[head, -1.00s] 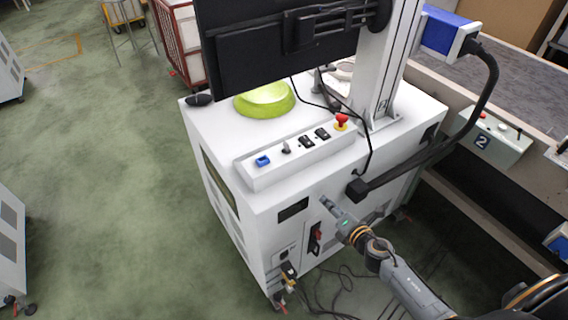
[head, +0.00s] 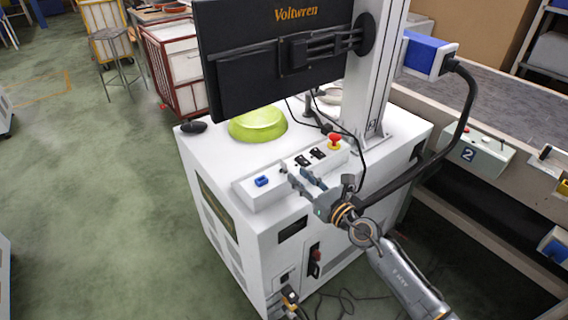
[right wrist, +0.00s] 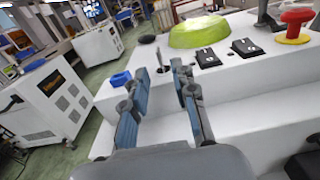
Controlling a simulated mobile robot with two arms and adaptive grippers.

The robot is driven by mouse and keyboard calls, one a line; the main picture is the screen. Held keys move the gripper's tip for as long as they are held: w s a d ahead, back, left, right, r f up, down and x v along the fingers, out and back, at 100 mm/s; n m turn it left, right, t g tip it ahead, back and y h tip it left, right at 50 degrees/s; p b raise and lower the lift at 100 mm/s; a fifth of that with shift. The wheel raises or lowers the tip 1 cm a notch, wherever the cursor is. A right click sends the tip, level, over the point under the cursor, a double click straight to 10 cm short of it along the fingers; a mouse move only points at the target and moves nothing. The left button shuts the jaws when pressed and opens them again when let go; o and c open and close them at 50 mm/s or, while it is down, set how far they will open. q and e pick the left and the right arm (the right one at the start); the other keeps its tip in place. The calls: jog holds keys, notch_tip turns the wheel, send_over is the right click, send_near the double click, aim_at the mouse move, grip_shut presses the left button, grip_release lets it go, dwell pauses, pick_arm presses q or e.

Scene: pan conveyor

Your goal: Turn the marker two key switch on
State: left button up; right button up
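The control strip (head: 251,196) on the white cabinet carries a blue switch (head: 261,181), black rocker switches (head: 310,157) and a red stop button (head: 334,141). A small key switch with a thin upright stem (right wrist: 160,58) stands between the blue switch and the rockers. My right gripper (head: 299,175) is over the strip's front edge, fingers apart and pointing at the key switch. In the right wrist view the gripper (right wrist: 163,76) is open with the stem just beyond its fingertips; contact cannot be told. My left gripper is not in view.
A Voltwren monitor (head: 283,62) and a column (head: 377,75) stand above the cabinet. A yellow-green dome (head: 257,124) sits behind the strip. A box labelled 2 (head: 478,158) is on the conveyor side at right. A thick black cable (head: 452,128) curves near my right arm.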

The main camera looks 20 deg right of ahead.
aim_at(284, 168)
jog(key=b+x, duration=0.1)
jog(key=x, duration=0.6)
jog(key=shift+w+a, duration=0.2)
jog(key=shift+w, duration=0.15)
jog(key=shift+c, duration=0.5)
grip_shut()
